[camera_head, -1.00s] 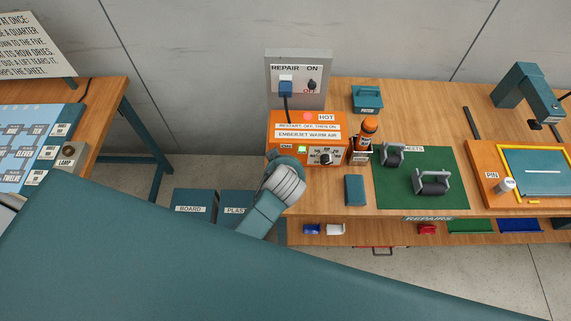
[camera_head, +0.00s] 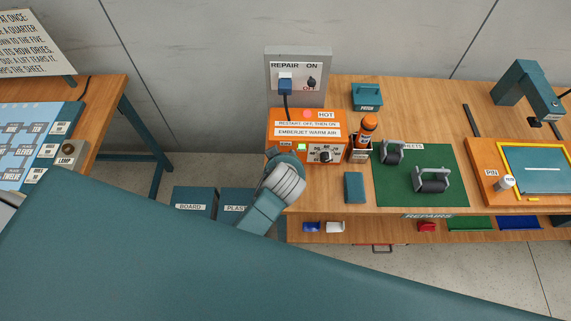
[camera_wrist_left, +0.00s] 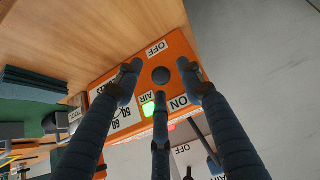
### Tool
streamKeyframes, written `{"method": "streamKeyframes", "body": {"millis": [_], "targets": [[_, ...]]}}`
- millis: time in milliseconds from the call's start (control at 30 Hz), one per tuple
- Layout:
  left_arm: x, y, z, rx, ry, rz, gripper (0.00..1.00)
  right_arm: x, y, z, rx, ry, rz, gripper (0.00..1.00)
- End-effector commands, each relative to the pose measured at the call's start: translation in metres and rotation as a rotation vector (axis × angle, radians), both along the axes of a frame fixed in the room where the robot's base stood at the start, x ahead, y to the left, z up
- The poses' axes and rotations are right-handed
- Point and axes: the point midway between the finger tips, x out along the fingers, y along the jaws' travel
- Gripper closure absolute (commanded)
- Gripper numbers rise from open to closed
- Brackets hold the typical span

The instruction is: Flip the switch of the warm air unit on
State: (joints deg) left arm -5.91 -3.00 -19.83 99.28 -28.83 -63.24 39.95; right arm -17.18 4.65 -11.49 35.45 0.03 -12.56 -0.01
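The warm air unit (camera_head: 338,143) is an orange box at the left end of the repair bench, with a knob (camera_head: 325,157) on its front. A green light (camera_head: 301,147) and a red light by HOT (camera_head: 307,114) glow on it. My left gripper (camera_head: 286,157) is at the unit's left front corner; its fingertips are partly hidden there. In the left wrist view the gripper (camera_wrist_left: 163,82) has its fingers spread and empty, around a dark round switch (camera_wrist_left: 160,75) between the OFF and ON labels. Contact with the switch cannot be told. My right gripper is out of view.
A grey wall box (camera_head: 310,70) with a plug and a REPAIR switch stands behind the unit. An orange-and-black tool (camera_head: 367,131) is in a holder right of it. A green mat (camera_head: 410,190) with two rollers lies farther right. Bins (camera_head: 194,201) stand below left.

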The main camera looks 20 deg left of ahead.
Motion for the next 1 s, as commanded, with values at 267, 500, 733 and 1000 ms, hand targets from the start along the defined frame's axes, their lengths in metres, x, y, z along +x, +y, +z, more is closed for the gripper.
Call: {"method": "streamKeyframes", "body": {"millis": [267,500,733,1000], "targets": [[-0.032,-0.011,0.041,-0.006,-0.002,0.000,0.61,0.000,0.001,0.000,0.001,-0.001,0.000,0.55],[-0.059,-0.019,0.076,-0.005,-0.001,0.000,0.61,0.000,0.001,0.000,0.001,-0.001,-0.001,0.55],[-0.069,-0.021,0.089,-0.001,-0.001,-0.001,0.61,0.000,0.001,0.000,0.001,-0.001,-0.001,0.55],[-0.070,-0.021,0.090,-0.001,-0.001,-0.001,0.61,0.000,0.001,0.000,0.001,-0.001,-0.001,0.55]]}}
